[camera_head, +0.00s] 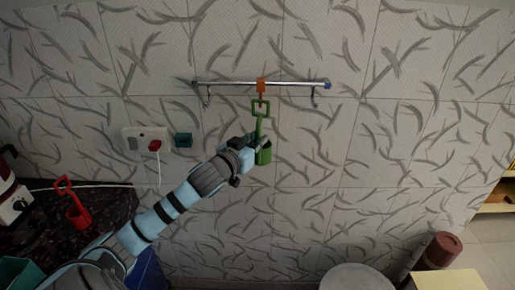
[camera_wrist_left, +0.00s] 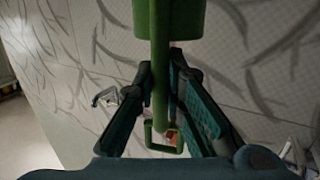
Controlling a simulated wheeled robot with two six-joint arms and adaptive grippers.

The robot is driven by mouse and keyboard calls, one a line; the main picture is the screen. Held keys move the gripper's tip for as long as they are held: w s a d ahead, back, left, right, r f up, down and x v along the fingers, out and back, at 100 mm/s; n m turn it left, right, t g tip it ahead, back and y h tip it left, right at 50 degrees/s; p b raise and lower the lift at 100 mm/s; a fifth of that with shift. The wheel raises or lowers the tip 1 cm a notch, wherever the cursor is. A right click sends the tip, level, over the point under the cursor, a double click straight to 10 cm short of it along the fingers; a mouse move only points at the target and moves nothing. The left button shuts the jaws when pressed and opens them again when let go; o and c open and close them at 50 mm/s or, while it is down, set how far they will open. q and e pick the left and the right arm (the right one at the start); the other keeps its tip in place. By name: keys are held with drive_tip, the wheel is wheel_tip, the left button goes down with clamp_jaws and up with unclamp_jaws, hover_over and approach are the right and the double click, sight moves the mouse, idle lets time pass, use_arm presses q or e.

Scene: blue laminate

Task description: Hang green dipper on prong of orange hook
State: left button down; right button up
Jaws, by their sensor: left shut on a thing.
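The green dipper (camera_head: 264,154) is upright against the tiled wall, its square handle loop (camera_head: 252,108) at the top and its cup at the bottom. My left gripper (camera_head: 256,141) is shut on its handle above the cup. In the left wrist view the dipper (camera_wrist_left: 160,82) runs between the fingers (camera_wrist_left: 160,70). The orange hook (camera_head: 261,84) hangs on the wall rail, its lower part overlapping the loop in the head view. Orange also shows through the loop in the left wrist view (camera_wrist_left: 171,135). I cannot tell whether the prong passes through the loop. My right gripper is out of view.
The metal rail (camera_head: 233,83) also bears metal hooks (camera_head: 206,98) (camera_head: 314,99) on both sides. A socket with a red plug (camera_head: 154,145) is left of my arm. A red dipper (camera_head: 77,212) stands on the dark counter (camera_head: 115,205). The wall right of the dipper is clear.

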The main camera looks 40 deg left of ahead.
sight(258, 135)
use_arm(q)
drive_tip(key=shift+w+a+f+b, duration=0.1)
drive_tip(key=shift+w+a+b, duration=0.2)
drive_tip(key=shift+w+a, duration=0.25)
drive_tip(key=shift+w+a+f+b, duration=0.1)
drive_tip(key=shift+w+a+b, duration=0.2)
drive_tip(key=shift+w, duration=0.4)
drive_tip(key=shift+w+a+f+p, duration=0.4)
drive_tip(key=shift+w+a+f, duration=0.05)
drive_tip(key=shift+w+a, duration=0.1)
drive_tip(key=shift+d, duration=0.1)
drive_tip(key=c, duration=1.6)
unclamp_jaws()
